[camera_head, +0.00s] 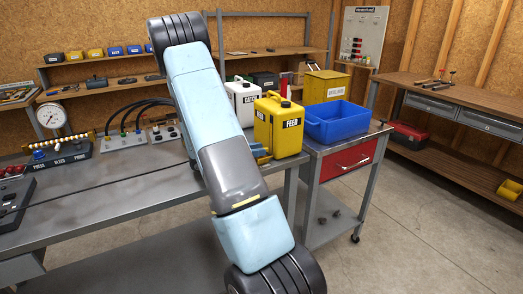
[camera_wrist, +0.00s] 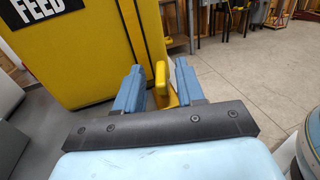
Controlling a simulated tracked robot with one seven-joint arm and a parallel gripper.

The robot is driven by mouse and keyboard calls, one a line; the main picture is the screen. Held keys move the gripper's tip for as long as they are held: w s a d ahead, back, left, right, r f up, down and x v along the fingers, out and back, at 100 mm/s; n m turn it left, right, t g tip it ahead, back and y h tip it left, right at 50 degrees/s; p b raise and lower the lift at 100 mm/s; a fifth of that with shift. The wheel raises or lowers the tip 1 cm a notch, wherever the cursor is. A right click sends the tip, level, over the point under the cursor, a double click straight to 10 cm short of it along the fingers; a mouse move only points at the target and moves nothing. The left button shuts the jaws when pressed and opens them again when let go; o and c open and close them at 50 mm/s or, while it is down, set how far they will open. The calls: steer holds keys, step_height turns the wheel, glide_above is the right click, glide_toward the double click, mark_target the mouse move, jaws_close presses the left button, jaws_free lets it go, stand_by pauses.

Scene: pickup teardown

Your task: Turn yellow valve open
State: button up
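The yellow jug labelled FEED (camera_head: 279,128) stands upright at the right end of the grey workbench. It also fills the upper left of the wrist view (camera_wrist: 95,60). A yellow valve handle (camera_wrist: 160,80) stands upright beside the jug's lower side in the wrist view. My gripper (camera_wrist: 158,84) is open, with one blue finger on each side of the handle. Narrow gaps seem to show between handle and fingers, so I see no clear grip. In the head view my arm hides much of the gripper and the valve.
A white jug (camera_head: 243,100) stands behind the yellow one. A blue bin (camera_head: 336,124) sits on the red-drawer cart at right, with a yellow box (camera_head: 325,86) behind it. A gauge (camera_head: 52,116) and hoses are at left.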

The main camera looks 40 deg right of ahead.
steer(key=shift+x, duration=1.05)
steer(key=shift+c, duration=0.4)
steer(key=shift+a, duration=0.1)
jaws_close()
